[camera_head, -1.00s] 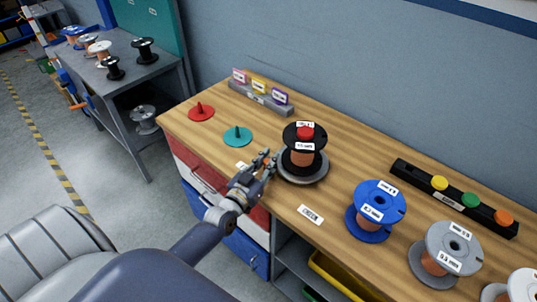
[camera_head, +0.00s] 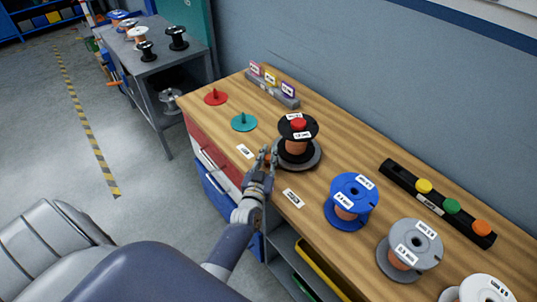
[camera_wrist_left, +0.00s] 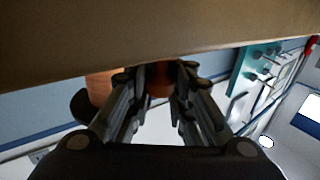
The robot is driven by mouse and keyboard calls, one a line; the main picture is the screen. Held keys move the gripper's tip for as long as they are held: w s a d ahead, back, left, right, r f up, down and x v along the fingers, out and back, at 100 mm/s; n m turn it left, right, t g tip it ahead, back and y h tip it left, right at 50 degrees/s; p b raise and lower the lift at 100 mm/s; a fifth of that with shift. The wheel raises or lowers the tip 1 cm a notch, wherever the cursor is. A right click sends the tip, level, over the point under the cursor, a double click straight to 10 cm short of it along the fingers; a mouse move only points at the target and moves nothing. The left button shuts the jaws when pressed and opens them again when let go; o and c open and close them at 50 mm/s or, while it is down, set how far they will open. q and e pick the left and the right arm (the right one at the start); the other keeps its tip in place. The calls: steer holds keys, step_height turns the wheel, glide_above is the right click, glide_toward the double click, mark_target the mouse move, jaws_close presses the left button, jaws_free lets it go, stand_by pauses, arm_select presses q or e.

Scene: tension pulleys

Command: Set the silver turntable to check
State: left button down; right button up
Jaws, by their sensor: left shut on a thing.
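The silver turntable (camera_head: 311,161) is a round grey disc on the wooden bench. A black spool (camera_head: 304,123) with copper-coloured winding and a red cap stands on it. My left gripper (camera_head: 268,158) is at the turntable's front-left edge. Its fingers are shut on a small orange-brown knob (camera_wrist_left: 160,82), seen between them in the left wrist view; the fingers hide most of it. A white label, the check label (camera_head: 292,197), lies on the bench to the right of the gripper. Another white label (camera_head: 245,151) lies to its left. My right gripper is not in view.
A blue spool (camera_head: 351,201) and a grey spool (camera_head: 410,249) stand to the right along the bench. A black rack (camera_head: 436,203) with coloured caps lies behind them. Red (camera_head: 215,98) and teal (camera_head: 244,122) discs with pegs lie at the left, before a grey label holder (camera_head: 272,90).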

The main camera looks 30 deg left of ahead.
arm_select(q)
steer(key=shift+s+a+f+n+y, duration=0.1)
steer(key=shift+s+f+n+y, duration=0.15)
steer(key=shift+y, duration=0.25)
steer(key=c, duration=1.5)
jaws_free()
steer(key=shift+s, duration=0.1)
steer(key=shift+o, duration=0.2)
steer(key=shift+s+a+r, duration=0.1)
steer(key=shift+r, duration=0.1)
steer(key=shift+s+d+f, duration=0.1)
steer(key=shift+s+d, duration=0.1)
steer(key=shift+d, duration=0.1)
steer(key=v, duration=0.7)
steer(key=shift+a, duration=0.2)
